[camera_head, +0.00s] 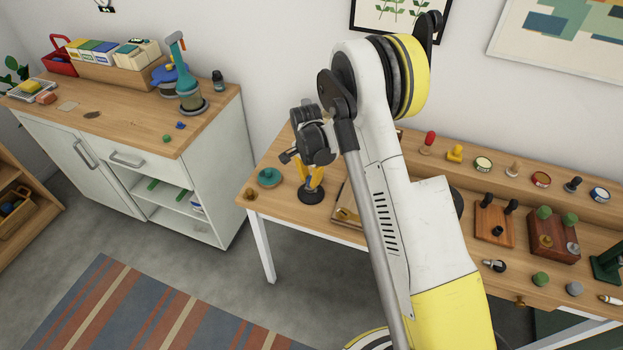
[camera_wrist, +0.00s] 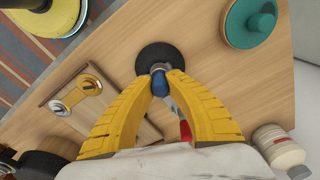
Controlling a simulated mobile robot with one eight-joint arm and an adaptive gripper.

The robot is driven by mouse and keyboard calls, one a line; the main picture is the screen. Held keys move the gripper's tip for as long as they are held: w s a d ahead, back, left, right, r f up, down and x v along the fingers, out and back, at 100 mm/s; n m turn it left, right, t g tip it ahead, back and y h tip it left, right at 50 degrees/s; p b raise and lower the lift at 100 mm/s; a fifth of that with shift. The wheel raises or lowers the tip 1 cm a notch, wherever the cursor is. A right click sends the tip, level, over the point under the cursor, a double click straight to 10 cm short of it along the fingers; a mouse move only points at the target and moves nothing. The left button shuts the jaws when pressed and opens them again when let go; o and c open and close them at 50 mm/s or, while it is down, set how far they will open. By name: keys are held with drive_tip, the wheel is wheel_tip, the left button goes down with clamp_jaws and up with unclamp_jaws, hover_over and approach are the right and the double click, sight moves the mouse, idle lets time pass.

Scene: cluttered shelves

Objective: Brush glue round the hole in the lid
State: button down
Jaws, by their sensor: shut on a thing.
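My gripper (camera_wrist: 160,90) has its yellow fingers closed on a small blue piece (camera_wrist: 160,84) with a pale grey end, possibly a brush. This held thing is over or at a round black disc (camera_wrist: 148,51) on the table; I cannot tell if they touch. In the head view my gripper (camera_head: 312,184) points down at the same black disc (camera_head: 310,196). I cannot make out which piece is the lid with the hole, nor any glue.
A teal knobbed disc (camera_wrist: 240,30) lies near the table end (camera_head: 251,196). A white bottle (camera_wrist: 279,148) stands close to my gripper. Stamps and jars line the raised shelf (camera_head: 520,188) to the right. A white cabinet (camera_head: 200,190) stands left across a floor gap.

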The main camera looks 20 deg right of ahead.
drive_tip(key=shift+s+a, duration=0.2)
drive_tip(key=shift+s, duration=0.05)
drive_tip(key=shift+f+b, duration=0.2)
drive_tip(key=shift+b, duration=0.2)
drive_tip(key=shift+w+d+r, duration=0.1)
drive_tip(key=shift+w+d, duration=0.45)
drive_tip(key=shift+w, duration=0.15)
drive_tip(key=shift+d+b, duration=0.15)
drive_tip(key=shift+b, duration=0.2)
drive_tip(key=shift+s+a+b, duration=0.55)
drive_tip(key=shift+s+a, duration=0.05)
drive_tip(key=shift+s, duration=0.2)
drive_tip(key=shift+w+d, duration=0.6)
drive_tip(key=shift+w, duration=0.2)
drive_tip(key=shift+r, duration=0.1)
